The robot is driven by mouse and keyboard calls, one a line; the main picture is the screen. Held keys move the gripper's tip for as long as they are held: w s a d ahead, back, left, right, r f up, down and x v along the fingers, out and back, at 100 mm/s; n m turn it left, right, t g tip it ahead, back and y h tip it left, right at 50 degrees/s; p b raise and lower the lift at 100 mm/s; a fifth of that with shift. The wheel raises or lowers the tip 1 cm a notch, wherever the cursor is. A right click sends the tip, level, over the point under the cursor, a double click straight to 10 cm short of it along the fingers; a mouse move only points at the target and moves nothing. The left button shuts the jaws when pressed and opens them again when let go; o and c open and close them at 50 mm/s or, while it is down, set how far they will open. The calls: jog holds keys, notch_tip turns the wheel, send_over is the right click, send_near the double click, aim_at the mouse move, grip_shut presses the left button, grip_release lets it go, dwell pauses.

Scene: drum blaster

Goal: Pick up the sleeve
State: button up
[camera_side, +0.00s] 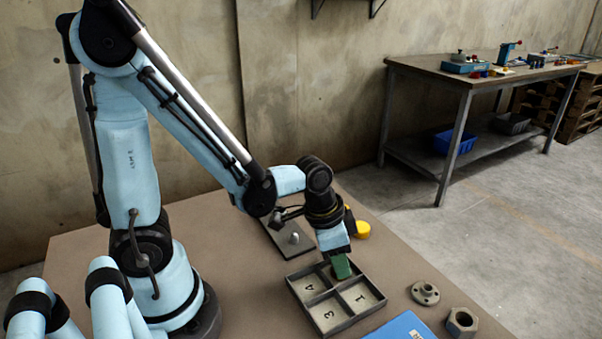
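My gripper (338,256) points down over the far part of a dark divided tray (319,328). A small green piece (342,267) shows right at its tip, above or inside the far right compartment. I cannot tell whether the green piece is gripped or part of the gripper, and the fingers are too small to read. No sleeve can be made out for certain; the green piece may be it. The compartments in plain view carry the marks 4, 3 and 1, and look empty. The far right compartment is partly hidden by my gripper.
A flanged ring (425,293), a hex nut (465,321) and a blue flat item (405,328) lie right of the tray. Behind are a dark plate (280,240) with a pale peg (294,238) and a yellow piece (362,230). A workbench (430,70) stands farther back.

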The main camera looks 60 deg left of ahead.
grip_shut()
jog(key=shift+r, duration=0.1)
dwell(0.3)
